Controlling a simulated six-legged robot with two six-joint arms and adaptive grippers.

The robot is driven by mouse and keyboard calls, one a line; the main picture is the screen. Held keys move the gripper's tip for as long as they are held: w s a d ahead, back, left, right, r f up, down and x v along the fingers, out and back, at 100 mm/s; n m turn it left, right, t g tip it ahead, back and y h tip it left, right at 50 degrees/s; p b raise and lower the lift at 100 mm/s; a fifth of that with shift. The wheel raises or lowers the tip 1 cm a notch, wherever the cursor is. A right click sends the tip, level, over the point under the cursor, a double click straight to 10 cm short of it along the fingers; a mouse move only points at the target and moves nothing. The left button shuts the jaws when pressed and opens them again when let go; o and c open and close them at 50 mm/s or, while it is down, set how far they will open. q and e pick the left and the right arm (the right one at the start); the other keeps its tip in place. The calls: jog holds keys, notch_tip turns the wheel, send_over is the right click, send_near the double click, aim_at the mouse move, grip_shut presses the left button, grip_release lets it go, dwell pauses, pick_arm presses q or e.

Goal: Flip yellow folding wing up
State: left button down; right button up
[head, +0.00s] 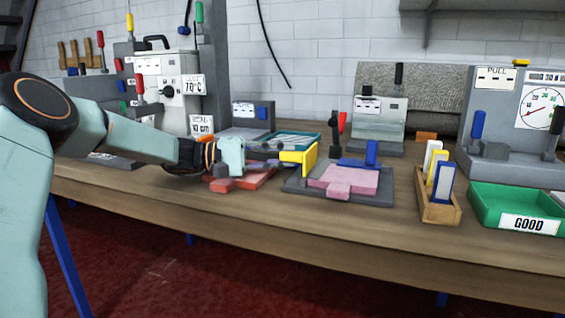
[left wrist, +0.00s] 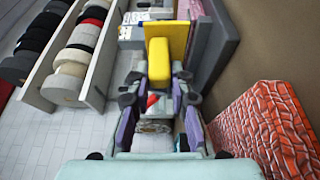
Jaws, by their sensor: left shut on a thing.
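The yellow folding wing (head: 308,157) stands raised at the left edge of a dark grey fixture. A pink piece (head: 343,178) lies flat on the fixture, and a blue wing (head: 371,154) is at its back right. My left gripper (head: 282,155) reaches in from the left, just above the bench. In the left wrist view the yellow wing (left wrist: 165,50) shows between the fingertips of my left gripper (left wrist: 159,82), which is shut on it. The fingers hide part of the wing in the head view. My right gripper is not in view.
A red piece (head: 237,183) lies on the bench under my left gripper. A wooden holder (head: 437,210) with upright tags and a green GOOD tray (head: 490,213) stand at the right. Machines with levers line the back. The bench's front strip is clear.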

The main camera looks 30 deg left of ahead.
pick_arm(q)
jog(key=shift+s+d+f, duration=0.15)
jog(key=shift+f, duration=0.15)
jog(key=c, duration=1.3)
grip_release()
jog(key=shift+r, duration=0.15)
jog(key=shift+o, duration=0.5)
jog(key=shift+a+r, duration=0.1)
jog(key=shift+a, duration=0.1)
jog(key=shift+s+a, duration=0.15)
jog(key=shift+a, duration=0.05)
jog(key=v, duration=1.1)
jog(key=shift+s+a, duration=0.1)
jog(key=shift+a, duration=0.05)
